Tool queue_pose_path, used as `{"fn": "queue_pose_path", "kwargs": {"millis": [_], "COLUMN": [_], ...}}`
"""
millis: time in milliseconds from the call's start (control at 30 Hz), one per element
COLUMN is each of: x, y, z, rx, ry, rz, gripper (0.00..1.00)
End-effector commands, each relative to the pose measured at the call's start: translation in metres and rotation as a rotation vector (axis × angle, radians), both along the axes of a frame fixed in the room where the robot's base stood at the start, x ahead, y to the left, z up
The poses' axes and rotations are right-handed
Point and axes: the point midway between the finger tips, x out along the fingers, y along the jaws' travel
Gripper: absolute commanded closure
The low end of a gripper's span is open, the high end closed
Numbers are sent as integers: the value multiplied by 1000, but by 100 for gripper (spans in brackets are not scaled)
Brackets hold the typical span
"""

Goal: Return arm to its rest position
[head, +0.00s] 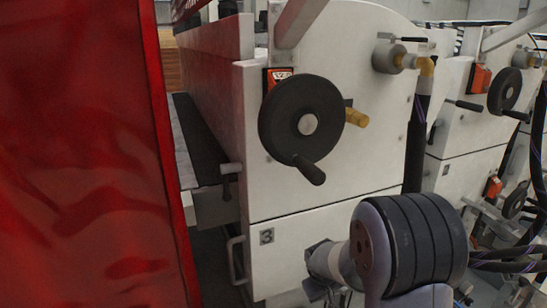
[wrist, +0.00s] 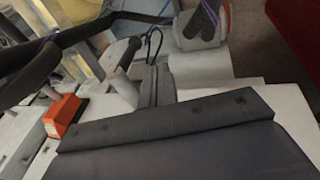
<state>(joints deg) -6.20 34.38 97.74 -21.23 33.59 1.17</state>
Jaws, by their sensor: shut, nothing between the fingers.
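My arm (head: 410,245) shows in the head view at the lower right, as a rounded grey joint with black bands in front of the white machine. My gripper's fingers are not clear in that view. In the wrist view, my gripper (wrist: 157,86) shows as two dark fingers close together beyond a dark bolted bar. The fingers are shut with nothing seen between them. The white machine panel (head: 340,140) carries a black handwheel (head: 300,118) with a handle. My gripper is apart from that handwheel as far as I can tell.
A red panel (head: 90,160) fills the left of the head view. An orange counter (wrist: 64,115) sits near a dark wheel in the wrist view. A brass fitting (head: 425,65) and black hoses hang at the right. A second handwheel (head: 504,90) stands farther right.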

Motion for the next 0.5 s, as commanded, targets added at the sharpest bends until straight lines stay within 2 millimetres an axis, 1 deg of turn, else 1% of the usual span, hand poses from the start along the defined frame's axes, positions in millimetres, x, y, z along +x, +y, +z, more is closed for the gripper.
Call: {"fn": "queue_pose_path", "kwargs": {"millis": [33,100,500], "x": [0,0,1], "y": [-1,-2,-3], "z": [6,8,9], "rx": [17,41,117], "ry": [9,18,49], "rz": [-3,-3,0], "gripper": [100,100,100]}}
